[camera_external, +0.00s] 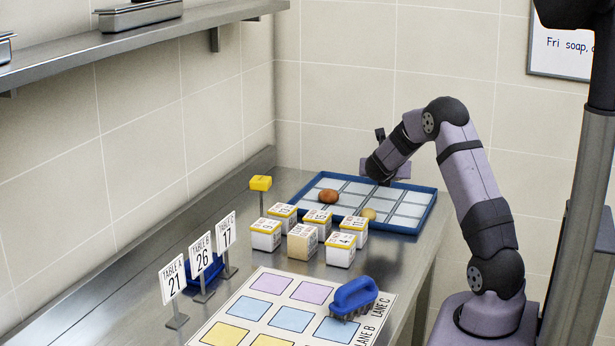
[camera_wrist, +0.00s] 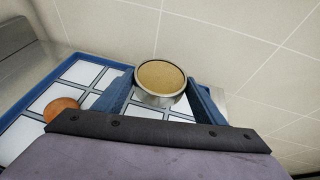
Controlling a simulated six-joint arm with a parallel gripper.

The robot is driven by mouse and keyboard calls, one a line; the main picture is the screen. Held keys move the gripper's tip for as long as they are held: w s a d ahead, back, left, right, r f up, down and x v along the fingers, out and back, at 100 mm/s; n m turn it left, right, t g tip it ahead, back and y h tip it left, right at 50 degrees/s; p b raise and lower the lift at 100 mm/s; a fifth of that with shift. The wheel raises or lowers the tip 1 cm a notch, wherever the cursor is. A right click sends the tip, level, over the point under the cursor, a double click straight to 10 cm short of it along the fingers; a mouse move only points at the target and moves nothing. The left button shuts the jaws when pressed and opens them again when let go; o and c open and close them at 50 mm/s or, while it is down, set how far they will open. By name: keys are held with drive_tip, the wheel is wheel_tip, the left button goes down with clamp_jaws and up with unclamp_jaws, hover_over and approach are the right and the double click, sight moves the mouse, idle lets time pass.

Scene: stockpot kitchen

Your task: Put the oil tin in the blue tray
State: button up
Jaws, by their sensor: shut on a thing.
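My gripper (camera_wrist: 162,88) is shut on a round metal tin (camera_wrist: 161,78) with a tan top and silver rim, apparently the oil tin. In the wrist view the blue fingers hold it on both sides. The blue tray (camera_external: 429,212) has a pale floor divided into a grid and lies toward the back of the counter. In the external view my gripper (camera_external: 384,171) is over the tray's back edge, and the tin is hidden behind it. The tray (camera_wrist: 88,57) also shows below and left of the tin in the wrist view. I cannot tell its height above the tray.
In the tray lie a brown egg-shaped thing (camera_external: 328,196) and a small yellowish round thing (camera_external: 369,214). Several numbered boxes (camera_external: 302,242) stand in front of it. Table signs (camera_external: 173,281), a blue brush (camera_external: 353,297) and a coloured mat (camera_external: 240,307) are nearer. Several tray cells are empty.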

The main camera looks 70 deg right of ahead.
sight(388, 204)
drive_tip(key=shift+f, duration=3.5)
drive_tip(key=shift+f, duration=0.2)
drive_tip(key=o, duration=1.2)
drive_tip(key=shift+r, duration=0.1)
drive_tip(key=shift+r+p, duration=0.15)
drive_tip(key=shift+p, duration=0.15)
drive_tip(key=shift+a, duration=0.35)
drive_tip(key=b+v, duration=0.2)
drive_tip(key=v, duration=0.9)
drive_tip(key=shift+s+a+r, duration=0.1)
